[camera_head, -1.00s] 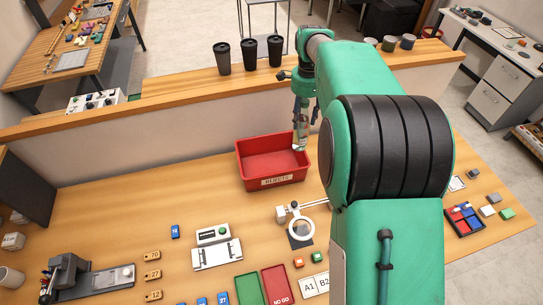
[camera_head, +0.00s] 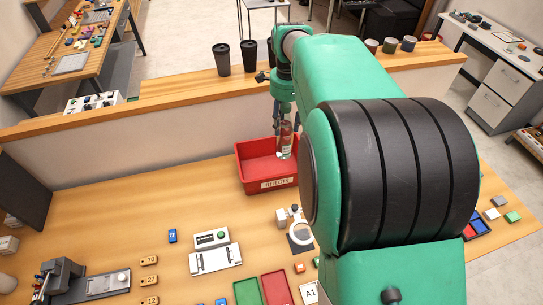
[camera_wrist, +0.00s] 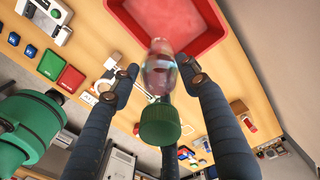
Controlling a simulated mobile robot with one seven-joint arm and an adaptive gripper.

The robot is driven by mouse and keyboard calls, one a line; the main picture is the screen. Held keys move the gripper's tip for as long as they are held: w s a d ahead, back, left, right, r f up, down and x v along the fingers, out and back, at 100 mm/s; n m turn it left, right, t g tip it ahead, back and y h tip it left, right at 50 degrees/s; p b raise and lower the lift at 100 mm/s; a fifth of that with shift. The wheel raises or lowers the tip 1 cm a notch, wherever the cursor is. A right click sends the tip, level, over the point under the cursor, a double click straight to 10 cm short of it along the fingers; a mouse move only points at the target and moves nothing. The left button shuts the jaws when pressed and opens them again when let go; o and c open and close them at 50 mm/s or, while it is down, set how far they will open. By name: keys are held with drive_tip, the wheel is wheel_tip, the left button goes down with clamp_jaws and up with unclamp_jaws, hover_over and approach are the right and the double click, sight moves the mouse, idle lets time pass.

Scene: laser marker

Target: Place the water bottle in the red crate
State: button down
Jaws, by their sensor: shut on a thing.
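The water bottle (camera_head: 284,140) is a clear bottle that hangs from my gripper (camera_head: 285,112) over the right part of the red crate. In the wrist view the bottle (camera_wrist: 160,75) shows its green cap (camera_wrist: 160,124) toward the camera, with my gripper's dark fingers (camera_wrist: 158,82) closed around it. The red crate (camera_head: 267,186) stands on the wooden bench and carries a white label on its front. It also shows in the wrist view (camera_wrist: 128,22), beyond the bottle's far end. I cannot tell whether the bottle's bottom is below the crate's rim.
Black cups (camera_head: 221,59) stand on the ledge (camera_head: 180,103) behind the crate. A magnifier (camera_head: 298,228) stands in front of the crate, near a green tray (camera_head: 247,290) and a red tray (camera_head: 276,288).

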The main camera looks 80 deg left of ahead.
sight(285, 135)
wheel_tip(285, 135, down, 13)
drive_tip(key=shift+r+b, duration=0.2)
drive_tip(key=shift+b, duration=0.2)
idle(0.5)
drive_tip(key=shift+f, duration=2.65)
drive_tip(key=c, duration=0.9)
unclamp_jaws()
drive_tip(key=shift+f, duration=0.15)
wheel_tip(285, 135, up, 12)
drive_tip(key=shift+r, duration=0.15)
